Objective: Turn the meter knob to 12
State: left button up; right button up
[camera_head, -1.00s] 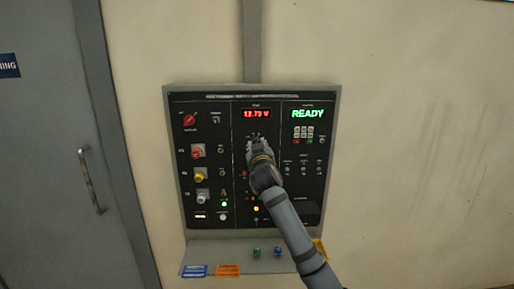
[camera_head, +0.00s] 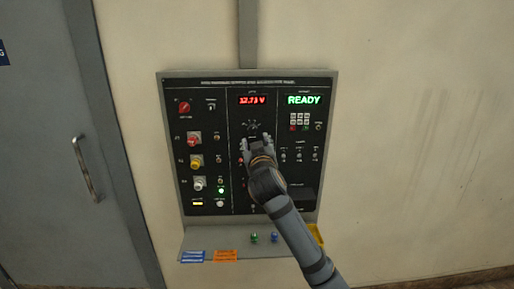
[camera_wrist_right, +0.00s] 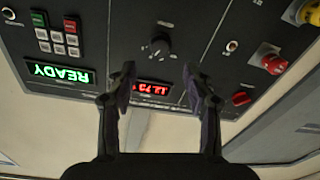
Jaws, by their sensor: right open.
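The meter knob (camera_head: 252,126) is a small dark knob with tick marks around it, below the red digital meter display (camera_head: 253,99) in the middle of the panel. My right gripper (camera_head: 255,140) is just below the knob in the head view, open and empty. In the right wrist view, which shows the panel upside down, the knob (camera_wrist_right: 160,42) lies beyond the two spread fingertips (camera_wrist_right: 159,72), roughly centred between them and apart from both. The display reads about 12.7 V; its last digit is blurred. My left gripper is in neither view.
The control panel (camera_head: 225,205) has several red, yellow and white knobs at left, and a keypad (camera_head: 300,121) under a green READY display (camera_head: 304,99) at right. A ledge (camera_head: 230,240) juts out below with green and blue pieces. A grey door stands left.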

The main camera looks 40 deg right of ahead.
jog(key=v, duration=0.4)
jog(key=shift+f, duration=0.15)
jog(key=s+a+f+n+g+y, duration=0.1)
jog(key=s+a+f+g+y, duration=0.2)
jog(key=f, duration=0.7)
jog(key=s+a+f+n+g+y, duration=0.15)
jog(key=s+f, duration=0.35)
jog(key=f, duration=0.5)
jog(key=s+a+f+g+y, duration=0.1)
jog(key=s+a+f+g, duration=0.25)
jog(key=f, duration=0.65)
jog(key=s+a+f+n+g+y, duration=0.1)
jog(key=s+a+f+g+y, duration=0.3)
jog(key=s+f, duration=0.9)
jog(key=s+d+f+g+h, duration=0.1)
jog(key=s+f, duration=0.1)
jog(key=f, duration=1)
jog(key=s+d+f+g+h, duration=0.1)
jog(key=s+f, duration=0.2)
jog(key=f, duration=0.9)
jog(key=s+d+f+g, duration=0.1)
jog(key=s+f, duration=1.4)
jog(key=s, duration=0.2)
jog(key=shift+s+f, duration=0.2)
jog(key=shift+s, duration=0.05)
